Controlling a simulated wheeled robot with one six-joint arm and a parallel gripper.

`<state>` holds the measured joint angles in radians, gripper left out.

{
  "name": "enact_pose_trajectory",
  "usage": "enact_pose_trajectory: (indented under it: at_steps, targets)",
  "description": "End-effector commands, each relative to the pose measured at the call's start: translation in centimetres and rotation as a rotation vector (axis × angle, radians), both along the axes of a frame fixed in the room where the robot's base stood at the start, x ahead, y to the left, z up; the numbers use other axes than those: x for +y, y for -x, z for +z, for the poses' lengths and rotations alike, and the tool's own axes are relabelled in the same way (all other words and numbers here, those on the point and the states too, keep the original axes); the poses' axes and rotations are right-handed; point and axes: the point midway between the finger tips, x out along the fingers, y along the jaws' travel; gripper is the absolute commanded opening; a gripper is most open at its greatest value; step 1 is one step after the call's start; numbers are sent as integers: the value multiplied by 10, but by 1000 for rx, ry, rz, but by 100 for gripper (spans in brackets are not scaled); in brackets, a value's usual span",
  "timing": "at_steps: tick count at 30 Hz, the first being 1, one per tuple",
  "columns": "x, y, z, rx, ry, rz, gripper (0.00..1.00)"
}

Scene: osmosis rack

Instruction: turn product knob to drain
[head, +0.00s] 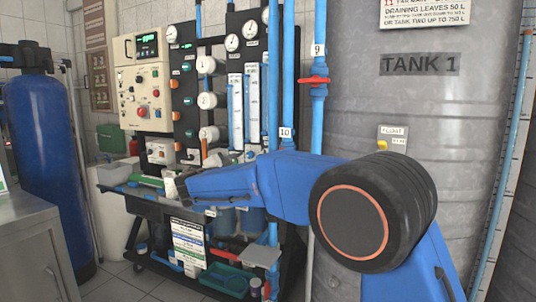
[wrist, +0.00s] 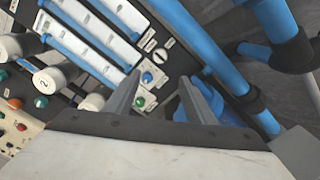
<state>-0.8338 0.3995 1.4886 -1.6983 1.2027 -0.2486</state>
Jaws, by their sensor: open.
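A blue knob (wrist: 147,77) and a green knob (wrist: 139,101) sit on small pale plates on the dark rack panel, close to the left finger in the wrist view. Their labels are too small to read, so I cannot tell which is the product knob. My gripper (wrist: 168,88) is open and empty, with its two grey fingers pointing toward the panel. The left finger partly covers the panel beside the knobs; I cannot tell if it touches. In the head view my gripper (head: 182,188) is in front of the rack's lower part, and my arm hides the panel behind it.
Upright blue pipes (head: 289,80) and a red-handled valve (head: 314,81) stand right of the panel, before the grey tank (head: 420,110). White filter housings (wrist: 55,79) and flow meters (wrist: 92,35) lie left of the knobs. A blue cylinder (head: 45,150) stands far left.

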Motion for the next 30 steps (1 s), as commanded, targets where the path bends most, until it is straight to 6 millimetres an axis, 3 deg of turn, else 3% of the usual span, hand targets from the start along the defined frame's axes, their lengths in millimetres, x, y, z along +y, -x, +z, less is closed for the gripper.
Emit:
enact_pose_trajectory:
  at_steps: [8, 30]
  targets:
    - [-7, -18, -1, 1, 0, -2, 49]
    - [-50, -136, 0, 0, -1, -1, 49]
